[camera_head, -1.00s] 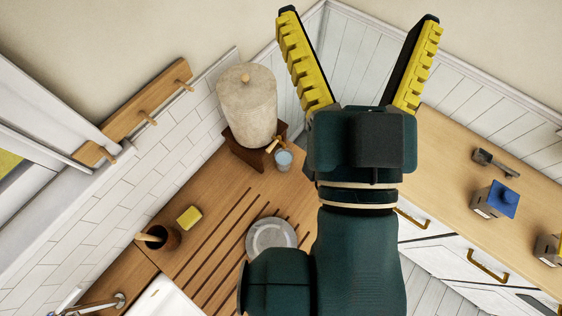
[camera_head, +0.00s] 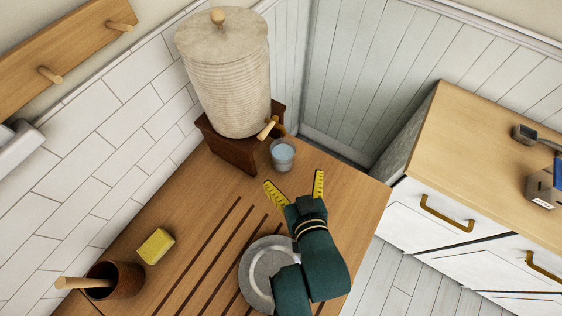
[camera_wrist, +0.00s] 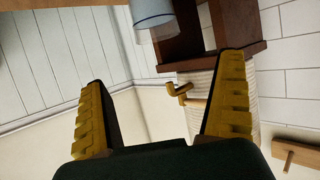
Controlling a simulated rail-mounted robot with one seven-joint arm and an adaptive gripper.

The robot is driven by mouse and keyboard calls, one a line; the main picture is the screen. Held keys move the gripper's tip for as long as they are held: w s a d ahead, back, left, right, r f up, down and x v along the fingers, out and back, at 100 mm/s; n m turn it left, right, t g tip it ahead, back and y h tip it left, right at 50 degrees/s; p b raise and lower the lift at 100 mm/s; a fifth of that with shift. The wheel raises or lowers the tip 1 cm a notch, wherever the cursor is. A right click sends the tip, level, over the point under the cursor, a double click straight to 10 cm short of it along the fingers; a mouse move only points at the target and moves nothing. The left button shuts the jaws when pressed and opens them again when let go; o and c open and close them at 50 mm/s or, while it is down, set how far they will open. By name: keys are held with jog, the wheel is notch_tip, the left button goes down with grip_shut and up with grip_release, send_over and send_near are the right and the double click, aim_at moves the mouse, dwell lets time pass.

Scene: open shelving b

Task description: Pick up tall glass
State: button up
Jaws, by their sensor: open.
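The tall glass (camera_head: 282,154) is a small clear bluish tumbler. It stands upright on the wooden counter, just under the spout of a stone water dispenser. In the wrist view the glass (camera_wrist: 152,12) shows at the top edge, partly cut off, beyond the fingertips. My gripper (camera_head: 297,190) is open and empty, with its yellow ridged fingers spread. In the head view it is just below and slightly right of the glass, apart from it. The wrist view also shows both fingers apart with nothing between them.
The stone dispenser (camera_head: 228,85) stands on a dark wooden base (camera_head: 228,148), with its tap (camera_head: 268,128) near the glass. A grey plate (camera_head: 256,272) lies partly under my arm. A yellow sponge (camera_head: 156,246) and a brown pot (camera_head: 115,283) are at left. Counter right of the glass is clear.

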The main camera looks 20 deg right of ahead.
jog(key=b, duration=0.1)
send_near(281, 143)
jog(key=w, duration=0.2)
jog(key=x, duration=0.2)
jog(key=f+b+x, duration=0.1)
jog(key=x, duration=0.2)
jog(key=shift+s+d+f, duration=0.1)
jog(key=shift+d, duration=0.05)
jog(key=shift+s, duration=0.1)
jog(key=c, duration=1.2)
jog(key=shift+c, duration=0.3)
jog(key=shift+r, duration=0.2)
jog(key=f+v, duration=0.1)
jog(key=v, duration=0.5)
jog(key=f+p+v, duration=0.1)
jog(key=v, duration=0.5)
jog(key=s+f+p+v, duration=0.1)
jog(key=v, duration=0.5)
